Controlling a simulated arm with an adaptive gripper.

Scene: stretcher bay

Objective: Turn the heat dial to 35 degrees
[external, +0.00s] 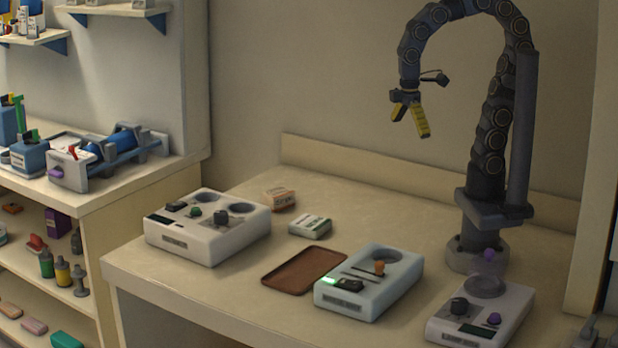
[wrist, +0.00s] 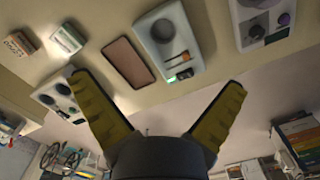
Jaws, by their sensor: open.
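Three control boxes stand on the bench; I cannot read any marking that tells which carries the heat dial. The left white box (external: 180,243) has two round wells, a dark knob (external: 221,217) and a green knob (external: 195,212). The middle pale box (external: 398,292) has a round well, an orange knob (external: 379,267) near slots and a lit green spot. The right grey box (external: 512,312) has a black knob (external: 459,306), a purple knob (external: 494,318) and a dark display. My gripper (external: 411,122) is open and empty, high above the bench; its yellow fingers spread in the wrist view (wrist: 158,82).
A brown tray (external: 300,272) lies between the left and middle boxes. Two small cartons, an orange-brown one (external: 279,198) and a green-white one (external: 310,226), sit behind it. Shelves with bottles and devices stand at left. The air around my gripper is clear.

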